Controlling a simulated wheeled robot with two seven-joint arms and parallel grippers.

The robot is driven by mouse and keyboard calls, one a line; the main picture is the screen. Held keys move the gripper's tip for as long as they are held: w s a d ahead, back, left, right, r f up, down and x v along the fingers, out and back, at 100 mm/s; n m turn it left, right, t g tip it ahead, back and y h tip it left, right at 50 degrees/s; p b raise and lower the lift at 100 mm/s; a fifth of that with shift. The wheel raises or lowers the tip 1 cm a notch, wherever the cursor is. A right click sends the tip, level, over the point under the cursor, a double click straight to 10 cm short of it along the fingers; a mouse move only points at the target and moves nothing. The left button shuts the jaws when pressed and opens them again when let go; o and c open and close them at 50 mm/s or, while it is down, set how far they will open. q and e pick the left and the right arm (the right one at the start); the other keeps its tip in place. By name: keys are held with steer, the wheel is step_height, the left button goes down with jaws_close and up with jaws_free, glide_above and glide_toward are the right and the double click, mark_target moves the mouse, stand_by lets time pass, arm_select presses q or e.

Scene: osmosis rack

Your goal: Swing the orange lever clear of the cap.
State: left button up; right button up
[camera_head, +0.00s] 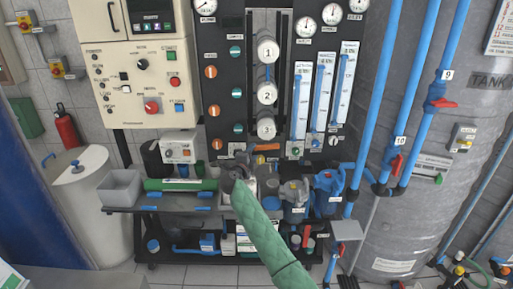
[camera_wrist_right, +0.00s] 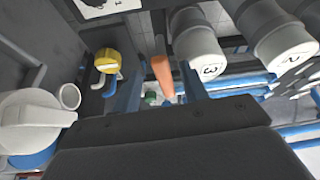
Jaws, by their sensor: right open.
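The orange lever (camera_head: 267,147) shows just below the white cap marked 3 (camera_head: 266,128) in the head view, near the foot of the column of numbered caps. In the right wrist view the lever (camera_wrist_right: 162,76) stands beside cap 3 (camera_wrist_right: 199,48), and one end of it is hard to make out. My right gripper (camera_head: 240,166) is open, below and left of the lever in the head view. In the right wrist view its dark body fills the bottom, and the lever shows just beyond it. I cannot tell whether they touch. My left gripper is not in view.
Caps 2 (camera_head: 267,93) and 1 (camera_head: 267,50) are above cap 3. A bench (camera_head: 125,207) with a green cylinder (camera_head: 180,185) and a grey bin (camera_head: 120,188) is left of my gripper. Blue pump parts (camera_head: 328,186) are to the right. A yellow knob (camera_wrist_right: 106,61) shows in the wrist view.

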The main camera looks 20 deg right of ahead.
mark_target(256, 148)
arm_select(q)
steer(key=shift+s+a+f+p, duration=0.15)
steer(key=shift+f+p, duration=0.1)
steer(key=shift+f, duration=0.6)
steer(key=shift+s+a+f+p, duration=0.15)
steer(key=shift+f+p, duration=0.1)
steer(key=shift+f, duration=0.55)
arm_select(e)
steer(key=shift+x, duration=2.3)
jaws_close()
steer(key=shift+a+r, duration=0.1)
steer(key=shift+r, duration=0.05)
steer(key=shift+r+m+y+p, duration=0.4)
steer(key=shift+r+m+p, duration=0.05)
steer(key=shift+m+p, duration=0.6)
steer(key=shift+m+g, duration=0.3)
steer(key=shift+m, duration=0.05)
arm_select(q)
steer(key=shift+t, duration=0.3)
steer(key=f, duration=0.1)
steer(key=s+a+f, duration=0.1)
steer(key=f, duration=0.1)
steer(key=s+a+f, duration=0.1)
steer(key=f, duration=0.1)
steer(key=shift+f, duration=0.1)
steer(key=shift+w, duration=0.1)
arm_select(e)
jaws_free()
